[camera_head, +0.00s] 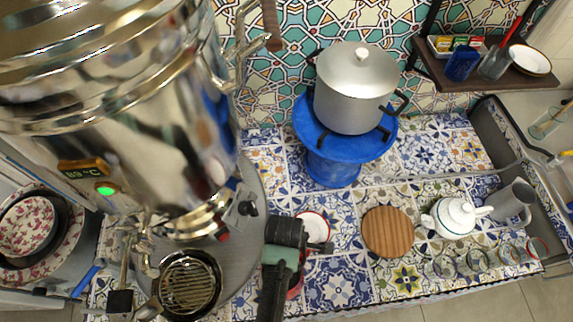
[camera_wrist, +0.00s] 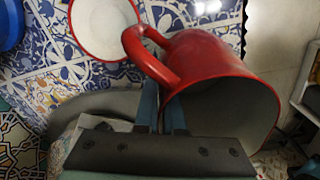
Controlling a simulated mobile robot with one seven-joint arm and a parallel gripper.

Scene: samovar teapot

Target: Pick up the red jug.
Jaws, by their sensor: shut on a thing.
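The red jug (camera_wrist: 212,62) fills the right of the wrist view, its grey inside showing at the lower right. My gripper (camera_wrist: 162,100) is shut on the jug's handle (camera_wrist: 150,57), with a finger on each side of it. In the head view my gripper and arm cover most of the jug, and only bits of red (camera_head: 296,288) show beside them. I cannot tell whether the jug touches the table.
A white dish with a red rim (camera_head: 313,226) lies close by; it also shows in the wrist view (camera_wrist: 103,27). A large samovar (camera_head: 150,130) stands left. A pot (camera_head: 354,92) on a blue stand, wooden board (camera_head: 388,232), white teapot (camera_head: 455,218) and several glasses are right.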

